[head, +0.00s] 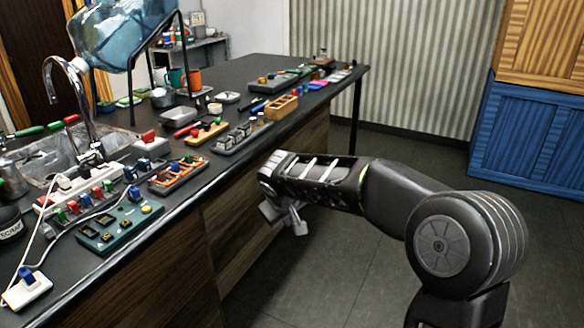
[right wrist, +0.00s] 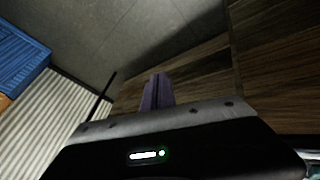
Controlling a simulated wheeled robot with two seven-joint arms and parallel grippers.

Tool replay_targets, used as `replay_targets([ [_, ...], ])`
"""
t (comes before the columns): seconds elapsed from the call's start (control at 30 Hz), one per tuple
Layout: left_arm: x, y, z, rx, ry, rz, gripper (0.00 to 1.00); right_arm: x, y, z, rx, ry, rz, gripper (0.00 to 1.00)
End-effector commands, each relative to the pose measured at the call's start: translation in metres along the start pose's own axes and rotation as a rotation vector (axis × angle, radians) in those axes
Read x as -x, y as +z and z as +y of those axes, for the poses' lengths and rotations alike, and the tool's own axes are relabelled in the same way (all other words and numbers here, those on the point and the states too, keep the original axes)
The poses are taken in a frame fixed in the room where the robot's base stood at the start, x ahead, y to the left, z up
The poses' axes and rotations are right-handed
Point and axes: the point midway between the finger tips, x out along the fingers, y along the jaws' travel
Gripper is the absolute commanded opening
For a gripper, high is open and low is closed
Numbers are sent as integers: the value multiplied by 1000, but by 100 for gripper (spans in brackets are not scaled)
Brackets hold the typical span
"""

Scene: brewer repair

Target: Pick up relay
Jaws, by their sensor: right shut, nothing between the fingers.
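I cannot tell which part is the relay. Small coloured blocks, red, green and blue, sit along a white strip (head: 72,190) at the near left of the dark counter. A green board (head: 120,226) with dark and yellow parts lies in front of it. My right gripper (head: 284,222) hangs below the counter's front edge, beside the wooden cabinet front, away from all the parts. Its fingers show together and empty in the right wrist view (right wrist: 157,92). My left gripper is not in view.
The counter (head: 330,82) also bears an orange-edged tray (head: 178,174), a grey tray of parts (head: 240,136), a wooden box (head: 281,108) and a tap (head: 75,105) over a sink. A white cable runs at the near left. The floor right of the counter is clear.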

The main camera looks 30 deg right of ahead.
Motion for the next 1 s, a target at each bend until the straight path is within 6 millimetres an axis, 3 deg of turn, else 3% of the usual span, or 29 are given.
replay_targets([
  [0.03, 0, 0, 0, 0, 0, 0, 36, -34, 21, -46, 32, -91, -36, 0],
  [0.1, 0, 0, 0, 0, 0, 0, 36, -74, 55, -113, 48, -231, -74, 0],
  [0.17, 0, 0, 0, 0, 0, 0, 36, -101, 93, -172, 38, -355, -113, 0],
  [0.2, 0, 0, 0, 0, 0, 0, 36, -115, 123, -210, 16, -433, -141, 0],
  [0.27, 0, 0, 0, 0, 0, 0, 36, -129, 171, -263, -35, -537, -188, 0],
  [0.3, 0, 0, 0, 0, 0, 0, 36, -134, 204, -294, -81, -593, -222, 0],
  [0.4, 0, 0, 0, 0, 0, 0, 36, -133, 283, -351, -207, -674, -306, 0],
  [0.5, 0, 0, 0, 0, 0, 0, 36, -124, 341, -379, -309, -684, -371, 0],
  [0.6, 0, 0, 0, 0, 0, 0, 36, -116, 372, -388, -360, -671, -405, 0],
  [0.7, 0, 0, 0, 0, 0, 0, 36, -114, 382, -390, -378, -662, -414, 0],
  [0.9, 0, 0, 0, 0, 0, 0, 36, -115, 381, -390, -379, -661, -412, 0],
  [1.0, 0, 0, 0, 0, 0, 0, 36, -115, 381, -390, -379, -661, -412, 7],
])
